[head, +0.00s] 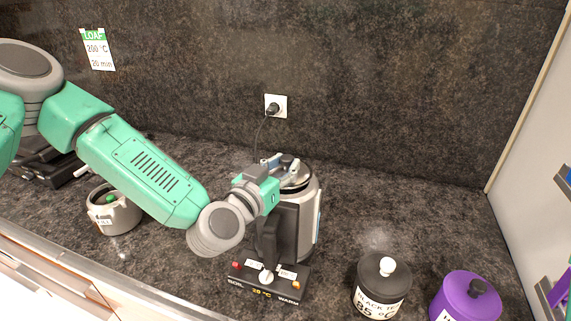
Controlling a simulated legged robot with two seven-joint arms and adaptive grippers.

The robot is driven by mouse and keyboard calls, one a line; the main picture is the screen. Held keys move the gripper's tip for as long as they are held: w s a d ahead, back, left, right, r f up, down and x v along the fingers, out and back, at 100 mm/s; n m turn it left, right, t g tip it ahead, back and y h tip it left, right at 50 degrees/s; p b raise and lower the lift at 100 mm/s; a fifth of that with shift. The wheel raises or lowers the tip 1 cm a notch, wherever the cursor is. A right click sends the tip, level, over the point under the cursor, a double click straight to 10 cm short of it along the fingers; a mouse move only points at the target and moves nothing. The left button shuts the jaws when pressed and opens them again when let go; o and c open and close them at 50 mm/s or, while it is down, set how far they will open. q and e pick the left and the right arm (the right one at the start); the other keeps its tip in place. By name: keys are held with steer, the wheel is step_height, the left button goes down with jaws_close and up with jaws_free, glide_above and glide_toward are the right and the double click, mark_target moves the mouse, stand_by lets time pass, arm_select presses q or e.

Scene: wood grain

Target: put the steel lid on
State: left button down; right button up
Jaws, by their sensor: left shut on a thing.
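A steel kettle (312,215) with a dark handle stands on a black base (262,281) with a dial and small buttons. The steel lid (297,181) is at the kettle's top opening, its dark knob up. My left gripper (283,162) is shut on the lid by its knob, reaching in from the left. The fingers partly hide the lid. I cannot tell whether the lid rests on the rim or is slightly above it. My right gripper is not in view.
A black tea canister (382,286) and a purple canister (466,298) stand at front right. A pale pot (113,211) and a dark appliance (45,165) are at left. The cord runs to a wall socket (276,106).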

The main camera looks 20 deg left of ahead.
arm_select(q)
steer(key=shift+d+r, duration=0.1)
steer(key=shift+d, duration=0.85)
steer(key=shift+a, duration=1.5)
steer(key=shift+d, duration=0.65)
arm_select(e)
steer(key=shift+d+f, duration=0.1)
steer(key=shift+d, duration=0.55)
arm_select(q)
steer(key=shift+s+a, duration=0.1)
steer(key=shift+a, duration=0.6)
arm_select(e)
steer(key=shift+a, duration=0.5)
arm_select(q)
steer(key=shift+d, duration=0.1)
